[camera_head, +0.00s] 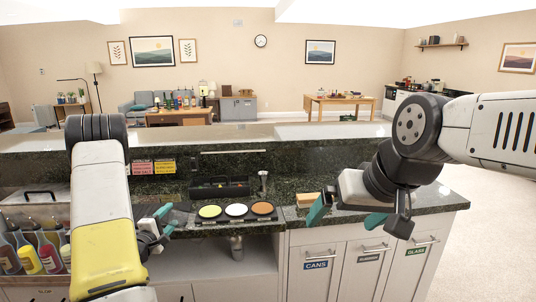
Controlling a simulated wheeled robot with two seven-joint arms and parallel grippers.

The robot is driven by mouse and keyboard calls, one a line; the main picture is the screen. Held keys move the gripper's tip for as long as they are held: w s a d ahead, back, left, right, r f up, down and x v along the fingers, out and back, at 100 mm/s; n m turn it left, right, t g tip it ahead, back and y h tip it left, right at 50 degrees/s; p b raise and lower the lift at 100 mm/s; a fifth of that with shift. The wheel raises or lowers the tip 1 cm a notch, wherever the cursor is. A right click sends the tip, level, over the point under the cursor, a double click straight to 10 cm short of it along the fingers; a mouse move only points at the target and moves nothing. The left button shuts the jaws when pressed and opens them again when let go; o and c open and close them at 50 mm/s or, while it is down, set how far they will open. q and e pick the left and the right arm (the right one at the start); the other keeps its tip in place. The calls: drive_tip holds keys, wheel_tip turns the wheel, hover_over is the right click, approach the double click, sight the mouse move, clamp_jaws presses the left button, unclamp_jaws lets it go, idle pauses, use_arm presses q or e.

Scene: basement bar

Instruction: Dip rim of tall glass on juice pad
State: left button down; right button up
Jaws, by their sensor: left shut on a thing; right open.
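A dark rimmer tray (222,218) lies on the bar counter with three round pads: a yellow-green pad (209,211), a white pad (236,209) and an orange-brown pad (262,208). Which one is the juice pad is not labelled. My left gripper (160,222) is at the tray's left end, shut on what seems to be the tall glass (180,214). The glass is faint against the dark counter; its rim is hard to make out and appears left of the yellow-green pad. My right gripper (346,216) is open and empty over the right part of the counter.
A metal jigger (263,182) and a black caddy (220,187) stand behind the tray. Several bottles (30,250) stand at left. A metal cup (236,244) is below the counter edge.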

use_arm(q)
drive_tip(key=m+t, duration=0.1)
drive_tip(key=m, duration=0.2)
drive_tip(key=shift+r+m, duration=0.1)
drive_tip(key=shift+m, duration=0.2)
drive_tip(key=m, duration=0.1)
drive_tip(key=m+t+h, duration=0.1)
drive_tip(key=m, duration=0.1)
drive_tip(key=shift+r+t, duration=0.2)
drive_tip(key=shift+t, duration=0.1)
drive_tip(key=shift+r+m+t+h, duration=0.2)
drive_tip(key=shift+m+t+h, duration=0.1)
drive_tip(key=shift+m, duration=1.1)
drive_tip(key=shift+r+m+h, duration=0.1)
drive_tip(key=shift+m+h, duration=0.3)
drive_tip(key=shift+m, duration=0.5)
drive_tip(key=m+h, duration=0.1)
drive_tip(key=m, duration=0.1)
drive_tip(key=m+h, duration=0.1)
drive_tip(key=m, duration=0.2)
drive_tip(key=shift+r+m+h, duration=0.3)
drive_tip(key=shift+r+h, duration=0.1)
drive_tip(key=shift+t, duration=0.3)
